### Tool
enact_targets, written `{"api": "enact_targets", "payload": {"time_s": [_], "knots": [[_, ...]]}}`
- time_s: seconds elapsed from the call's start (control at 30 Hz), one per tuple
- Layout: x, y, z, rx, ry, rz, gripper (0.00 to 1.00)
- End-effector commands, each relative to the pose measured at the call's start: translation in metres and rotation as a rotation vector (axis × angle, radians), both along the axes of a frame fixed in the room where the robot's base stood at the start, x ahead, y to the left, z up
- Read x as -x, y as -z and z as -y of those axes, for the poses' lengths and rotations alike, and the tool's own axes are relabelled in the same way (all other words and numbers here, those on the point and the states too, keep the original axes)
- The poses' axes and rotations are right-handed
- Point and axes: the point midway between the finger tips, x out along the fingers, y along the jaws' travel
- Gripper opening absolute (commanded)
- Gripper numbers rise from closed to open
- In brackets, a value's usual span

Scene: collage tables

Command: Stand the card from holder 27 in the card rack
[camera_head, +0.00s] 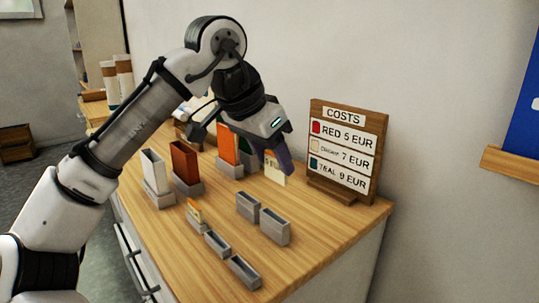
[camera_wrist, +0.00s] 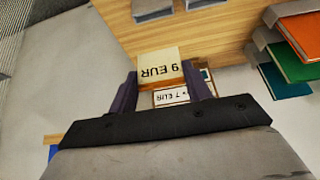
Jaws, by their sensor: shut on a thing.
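My gripper (camera_head: 279,160) is shut on a cream card (camera_head: 274,171) and holds it above the table, left of the costs board. In the wrist view the card (camera_wrist: 158,69) sits between the two dark fingers and reads "9 EUR", upside down. Several grey slotted blocks stand on the table. Empty ones are at the middle (camera_head: 275,227) and front (camera_head: 243,273), and a small one holds an orange and cream piece (camera_head: 195,211). No number 27 is legible, and I cannot tell which block is the rack.
Tall white (camera_head: 153,170), brown (camera_head: 185,162) and orange (camera_head: 228,143) pieces stand in grey bases at the left and back. The right front tabletop (camera_head: 320,240) is clear.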

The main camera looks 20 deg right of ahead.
Motion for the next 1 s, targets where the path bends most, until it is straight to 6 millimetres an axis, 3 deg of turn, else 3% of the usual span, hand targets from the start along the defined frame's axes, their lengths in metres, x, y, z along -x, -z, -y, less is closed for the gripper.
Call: {"api": "enact_targets", "payload": {"time_s": [0.7,1.0], "knots": [[0.000,0.063,0.000,-0.001,0.000,0.000,0.28],[0.000,0.070,0.000,0.000,-0.001,0.000,0.28]]}}
